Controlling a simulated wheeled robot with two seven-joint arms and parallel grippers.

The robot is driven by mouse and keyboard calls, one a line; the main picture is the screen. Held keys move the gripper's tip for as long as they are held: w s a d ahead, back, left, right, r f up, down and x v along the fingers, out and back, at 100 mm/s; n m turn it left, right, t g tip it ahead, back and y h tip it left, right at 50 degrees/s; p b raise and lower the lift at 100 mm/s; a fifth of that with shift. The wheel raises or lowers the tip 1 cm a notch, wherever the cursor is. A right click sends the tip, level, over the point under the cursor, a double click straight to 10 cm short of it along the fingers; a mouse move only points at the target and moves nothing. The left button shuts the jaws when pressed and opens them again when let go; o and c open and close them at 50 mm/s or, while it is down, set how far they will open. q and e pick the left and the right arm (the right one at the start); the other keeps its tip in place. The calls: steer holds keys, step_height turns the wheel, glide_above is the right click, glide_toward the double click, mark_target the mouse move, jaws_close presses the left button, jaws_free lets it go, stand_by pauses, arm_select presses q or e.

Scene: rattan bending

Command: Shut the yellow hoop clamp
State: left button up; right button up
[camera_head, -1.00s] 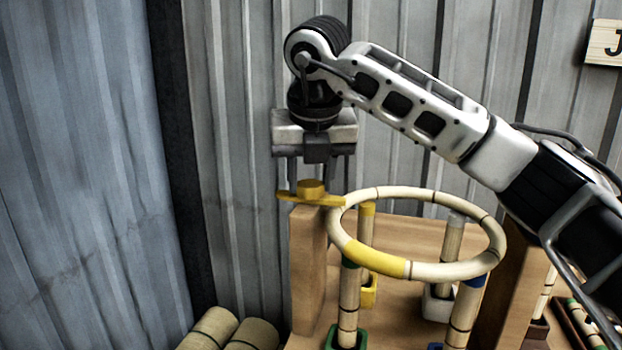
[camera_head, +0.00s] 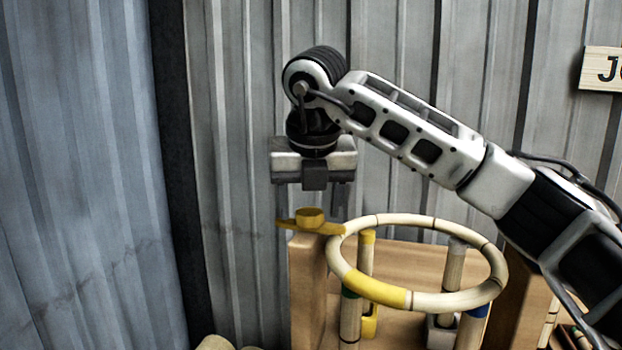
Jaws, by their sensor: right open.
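The yellow hoop clamp (camera_head: 310,220) is a flat bar with a round knob, on top of the left wooden post (camera_head: 307,285). The bar lies across the post top, and its right end meets the left rim of the hoop in this view. The pale rattan hoop (camera_head: 440,300) has a yellow section at its front left. My right gripper (camera_head: 311,205) points down just above the clamp. It is open, with one finger visible to the right of the knob and the other hard to make out. No contact with the clamp is clear. My left gripper is out of view.
Rattan uprights (camera_head: 349,318) in coloured sockets stand under the hoop. A second wooden post (camera_head: 518,305) is at its right. A corrugated metal wall (camera_head: 235,150) stands behind. Rattan rolls (camera_head: 215,343) show at the bottom left. My right arm crosses above the hoop.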

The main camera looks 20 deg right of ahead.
steer(key=v, duration=1.5)
steer(key=shift+s+r+p, duration=0.2)
steer(key=shift+r+p, duration=0.15)
steer(key=shift+p, duration=0.1)
